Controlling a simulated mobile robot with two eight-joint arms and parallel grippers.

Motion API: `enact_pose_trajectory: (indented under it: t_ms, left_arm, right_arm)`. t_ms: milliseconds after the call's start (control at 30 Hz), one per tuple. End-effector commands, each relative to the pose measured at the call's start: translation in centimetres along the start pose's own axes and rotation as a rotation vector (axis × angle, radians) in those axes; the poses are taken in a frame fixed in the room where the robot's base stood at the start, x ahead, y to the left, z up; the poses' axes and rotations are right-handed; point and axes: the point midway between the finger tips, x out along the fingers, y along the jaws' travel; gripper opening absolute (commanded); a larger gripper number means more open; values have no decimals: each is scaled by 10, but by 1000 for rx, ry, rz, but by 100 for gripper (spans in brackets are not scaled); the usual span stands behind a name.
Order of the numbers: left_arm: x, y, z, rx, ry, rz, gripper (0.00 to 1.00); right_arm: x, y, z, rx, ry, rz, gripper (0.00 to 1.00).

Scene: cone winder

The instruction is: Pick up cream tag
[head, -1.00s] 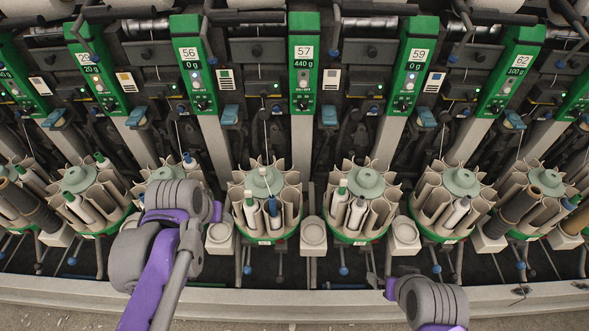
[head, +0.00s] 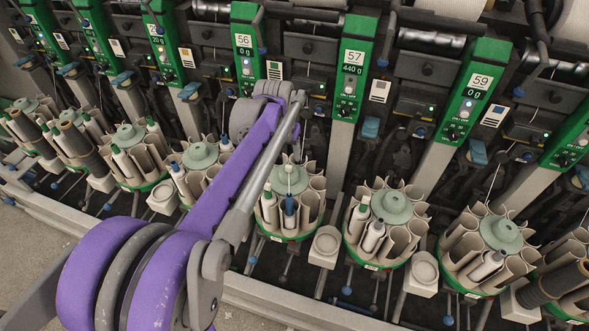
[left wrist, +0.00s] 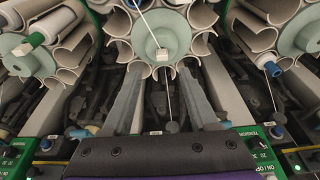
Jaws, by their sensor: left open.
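The cream tag (left wrist: 163,54) is a small pale block in the left wrist view, in front of the pale green hub (left wrist: 160,30) of a bobbin magazine, with a thin thread by it. It shows as a tiny light spot above the same magazine's hub in the head view (head: 289,168). My left gripper (left wrist: 162,76) is open, its two grey fingers spread apart. The tag appears between and just past the fingertips, with nothing held. In the head view my left arm reaches up across the middle and its fingers cannot be made out. My right gripper is out of view.
Round magazines with curved cream pockets stand in a row, several holding bobbins, such as the neighbour at right (head: 391,206). Green numbered posts (head: 350,70) rise behind. A pale rail (head: 300,305) runs along the front.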

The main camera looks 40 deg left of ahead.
Motion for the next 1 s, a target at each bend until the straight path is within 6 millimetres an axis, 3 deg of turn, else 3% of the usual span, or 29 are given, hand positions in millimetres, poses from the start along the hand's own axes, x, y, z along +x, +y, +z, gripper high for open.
enact_pose_trajectory:
  t_ms: [100,333,600,900,1000]
  left_arm:
    - [18,0,0,0,0,0,60]
    - [36,-1,0,0,1,0,60]
    - [74,-4,0,1,1,0,60]
    - [79,-4,0,0,1,0,60]
    - [79,-4,0,0,1,0,44]
  right_arm:
    - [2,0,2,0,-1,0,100]
    - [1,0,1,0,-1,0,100]
    - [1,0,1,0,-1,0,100]
    - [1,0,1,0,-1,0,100]
    - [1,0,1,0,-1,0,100]
